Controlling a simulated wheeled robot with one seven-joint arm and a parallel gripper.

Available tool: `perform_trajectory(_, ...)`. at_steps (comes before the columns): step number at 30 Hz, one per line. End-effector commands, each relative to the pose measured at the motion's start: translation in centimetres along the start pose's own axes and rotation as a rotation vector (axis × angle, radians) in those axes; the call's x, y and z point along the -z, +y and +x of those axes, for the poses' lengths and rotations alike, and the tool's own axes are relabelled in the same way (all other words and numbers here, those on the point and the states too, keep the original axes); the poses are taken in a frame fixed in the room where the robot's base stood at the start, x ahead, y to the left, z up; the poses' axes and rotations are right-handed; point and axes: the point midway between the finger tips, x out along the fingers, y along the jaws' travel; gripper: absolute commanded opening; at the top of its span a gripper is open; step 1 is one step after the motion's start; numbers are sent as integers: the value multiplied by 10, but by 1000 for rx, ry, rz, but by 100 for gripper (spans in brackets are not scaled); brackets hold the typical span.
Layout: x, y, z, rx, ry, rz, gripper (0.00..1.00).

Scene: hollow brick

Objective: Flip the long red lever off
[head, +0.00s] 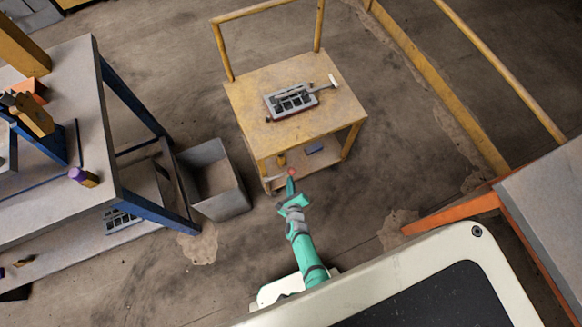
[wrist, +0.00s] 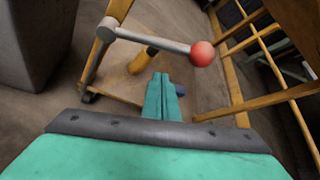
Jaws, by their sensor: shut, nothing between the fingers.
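The long lever is a grey rod (wrist: 150,40) with a red ball (wrist: 203,54) on its end. In the wrist view it runs from a round pivot at upper left toward the right, sloping slightly down. In the head view the red ball (head: 291,172) shows at the front of the yellow cart (head: 250,93), with the rod reaching left to the cart's front left leg. My gripper (head: 290,184) is just in front of the ball. In the wrist view my gripper (wrist: 161,78) is shut and empty, its tips below the rod in the picture. I cannot tell whether they touch.
A yellow cylinder (wrist: 143,60) is on the lower shelf. A grey bin (head: 214,205) stands left of the cart, beside a blue-legged workbench (head: 60,190). An orange-framed table (head: 545,200) is at right.

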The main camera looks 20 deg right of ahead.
Motion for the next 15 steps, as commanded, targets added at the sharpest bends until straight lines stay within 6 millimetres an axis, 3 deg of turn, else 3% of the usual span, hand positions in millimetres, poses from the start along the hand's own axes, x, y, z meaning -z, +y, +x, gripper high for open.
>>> perform_trajectory(15, -23, -1, -9, 2, 1, 3, 0)
